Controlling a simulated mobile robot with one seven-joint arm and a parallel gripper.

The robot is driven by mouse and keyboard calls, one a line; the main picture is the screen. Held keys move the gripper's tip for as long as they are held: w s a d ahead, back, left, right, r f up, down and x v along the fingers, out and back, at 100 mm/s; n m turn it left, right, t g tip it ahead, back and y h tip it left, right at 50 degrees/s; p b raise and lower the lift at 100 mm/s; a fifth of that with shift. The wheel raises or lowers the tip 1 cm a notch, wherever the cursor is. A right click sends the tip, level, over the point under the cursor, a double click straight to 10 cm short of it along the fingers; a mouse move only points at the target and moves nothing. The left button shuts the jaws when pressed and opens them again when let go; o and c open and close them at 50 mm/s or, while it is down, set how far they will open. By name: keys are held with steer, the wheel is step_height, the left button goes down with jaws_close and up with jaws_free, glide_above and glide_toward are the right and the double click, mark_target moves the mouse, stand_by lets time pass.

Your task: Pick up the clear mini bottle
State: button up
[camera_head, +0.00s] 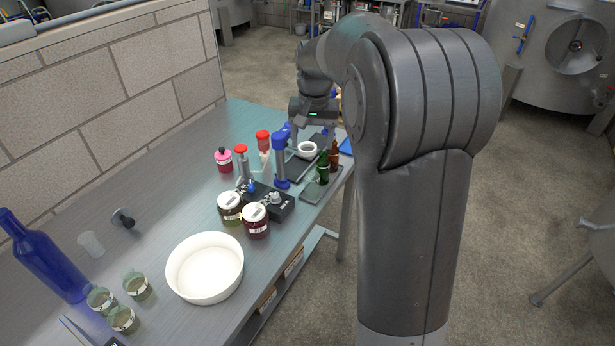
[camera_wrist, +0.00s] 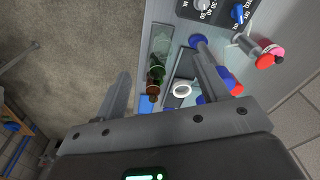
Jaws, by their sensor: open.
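In the wrist view, a small dark tray (camera_wrist: 165,32) holds a green mini bottle (camera_wrist: 155,74) and a brown mini bottle (camera_wrist: 153,90). A pale, see-through shape lies on the tray beyond the green bottle; I cannot tell if it is the clear mini bottle. In the head view, the green bottle (camera_head: 323,166) and brown bottle (camera_head: 335,155) stand upright by the tray's far end, and no clear bottle is distinct on the tray (camera_head: 318,190). My gripper (camera_wrist: 163,65) is open and empty, its fingers spread either side of the bottles in the picture. It appears above the table's far end.
A white ring-shaped dish (camera_head: 307,149) lies close to the bottles. A black device with knobs (camera_head: 272,203), blue upright parts (camera_head: 281,165) and red-capped items crowd nearby. Two labelled jars (camera_head: 256,222) and a white bowl (camera_head: 205,268) stand nearer. The table's right edge is close to the tray.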

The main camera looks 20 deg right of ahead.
steer(key=g, duration=0.1)
glide_toward(312, 173)
steer(key=shift+w+f+m, duration=0.2)
steer(key=shift+w+m, duration=0.2)
steer(key=shift+w, duration=0.3)
step_height(312, 173, down, 11)
steer(key=shift+s+d+r, duration=0.1)
steer(key=shift+d, duration=0.05)
steer(key=shift+c, duration=0.2)
steer(key=c, duration=1.1)
